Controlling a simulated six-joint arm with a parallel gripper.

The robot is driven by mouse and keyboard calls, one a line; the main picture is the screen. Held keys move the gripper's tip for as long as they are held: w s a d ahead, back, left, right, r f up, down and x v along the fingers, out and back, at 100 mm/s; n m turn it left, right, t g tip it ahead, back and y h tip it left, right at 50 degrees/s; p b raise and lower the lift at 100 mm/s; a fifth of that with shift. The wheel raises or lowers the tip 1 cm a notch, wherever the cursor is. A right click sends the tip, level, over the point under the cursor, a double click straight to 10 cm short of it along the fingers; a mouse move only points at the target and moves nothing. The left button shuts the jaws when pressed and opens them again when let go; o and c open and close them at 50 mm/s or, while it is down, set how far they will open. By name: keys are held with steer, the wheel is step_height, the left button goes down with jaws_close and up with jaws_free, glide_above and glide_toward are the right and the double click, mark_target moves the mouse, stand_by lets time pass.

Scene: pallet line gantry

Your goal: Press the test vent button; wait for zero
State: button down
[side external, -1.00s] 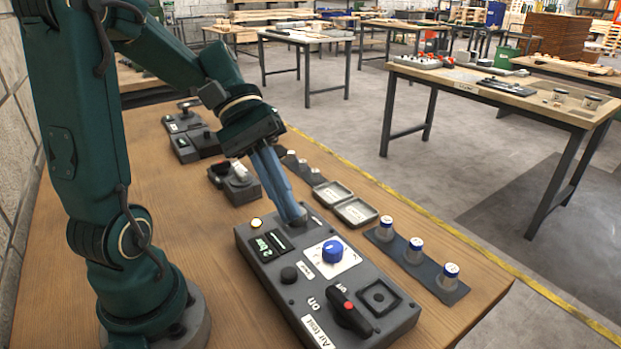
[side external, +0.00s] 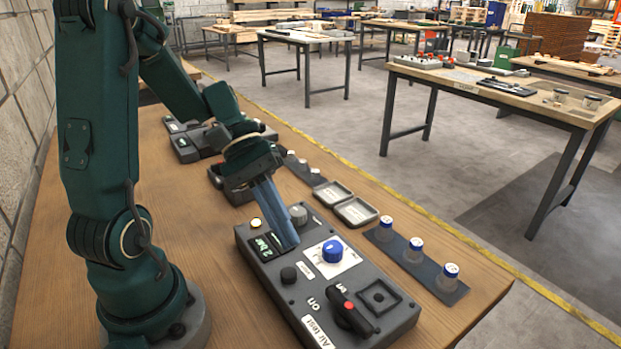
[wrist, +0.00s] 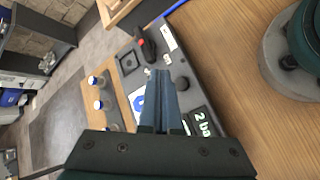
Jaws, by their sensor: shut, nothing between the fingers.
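The grey air test box (side external: 262,276) sits on the wooden bench, and its label reads "Air test". A black round button (side external: 288,275) with a small white label beside it is on its top; the label's words are too small to read. It also shows in the wrist view (wrist: 183,83). A display (side external: 264,246) reads "2 bar" and is partly hidden by my fingers; the reading also shows in the wrist view (wrist: 204,122). My gripper (side external: 287,247) is shut and empty, its tips over the box between display and blue knob (side external: 332,251). I cannot tell whether they touch.
A grey round knob (side external: 298,214) stands at the box's far end. A black lever with a red spot (side external: 349,307) and a square recess (side external: 379,296) are near the front. Capped jars (side external: 414,250) stand along the right.

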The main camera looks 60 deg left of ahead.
mark_target(286, 267)
steer(key=shift+f, duration=1.85)
steer(key=shift+f, duration=0.2)
stand_by(0.5)
steer(key=shift+f, duration=0.2)
steer(key=shift+f, duration=0.5)
stand_by(0.7)
steer(key=shift+r, duration=0.95)
step_height(286, 267, up, 5)
stand_by(0.7)
